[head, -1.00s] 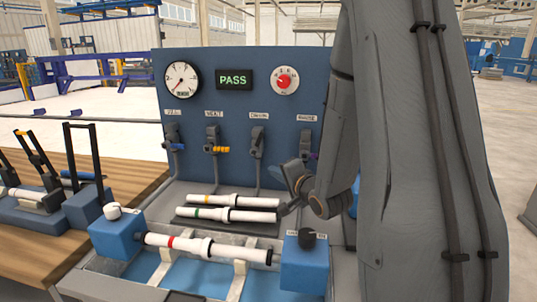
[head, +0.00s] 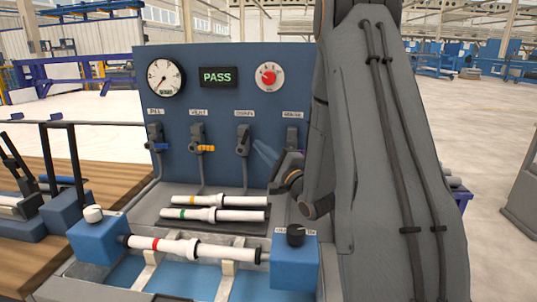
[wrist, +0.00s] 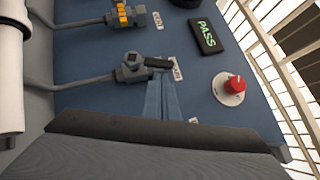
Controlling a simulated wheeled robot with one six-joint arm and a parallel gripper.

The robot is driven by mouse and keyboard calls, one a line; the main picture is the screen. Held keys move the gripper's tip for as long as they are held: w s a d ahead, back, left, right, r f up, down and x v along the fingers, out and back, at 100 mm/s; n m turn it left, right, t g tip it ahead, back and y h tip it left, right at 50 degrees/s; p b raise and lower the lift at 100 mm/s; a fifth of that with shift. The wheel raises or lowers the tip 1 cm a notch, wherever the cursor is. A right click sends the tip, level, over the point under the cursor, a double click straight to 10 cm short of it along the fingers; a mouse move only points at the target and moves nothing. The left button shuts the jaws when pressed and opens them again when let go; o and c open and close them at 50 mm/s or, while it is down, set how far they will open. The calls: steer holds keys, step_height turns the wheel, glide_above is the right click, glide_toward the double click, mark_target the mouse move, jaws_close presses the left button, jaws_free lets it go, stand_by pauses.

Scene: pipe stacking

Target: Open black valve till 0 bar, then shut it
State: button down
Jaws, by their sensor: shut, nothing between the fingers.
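The black valve (head: 243,139) is third from the left on the blue panel, under the DRAIN label. In the wrist view its black handle (wrist: 158,63) points from the valve body toward the label. My gripper (head: 257,145) is to the right of this valve, with its blue fingers together and empty. In the wrist view the fingertips (wrist: 160,80) are close beside the handle; I cannot tell if they touch it. The round pressure gauge (head: 164,78) is at the panel's upper left; its reading is too small to tell.
A PASS display (head: 217,77) and a red knob (head: 268,77) are on the panel. The blue-handled valve (head: 156,140) and yellow-handled valve (head: 200,142) are to the left. White pipes (head: 213,214) lie below, above a clamped pipe (head: 190,248).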

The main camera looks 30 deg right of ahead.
mark_target(246, 134)
steer(key=shift+x, duration=1.6)
steer(key=shift+r+p, duration=0.1)
steer(key=shift+p, duration=0.3)
steer(key=r+n+g+p, duration=0.1)
steer(key=p, duration=0.1)
steer(key=a+n+g+p, duration=0.1)
steer(key=p, duration=0.1)
steer(key=shift+w+r+n+p, duration=0.3)
steer(key=shift+w+r+p, duration=0.05)
steer(key=shift+r+p, duration=0.05)
steer(key=shift+w+a, duration=0.15)
steer(key=shift+a, duration=0.1)
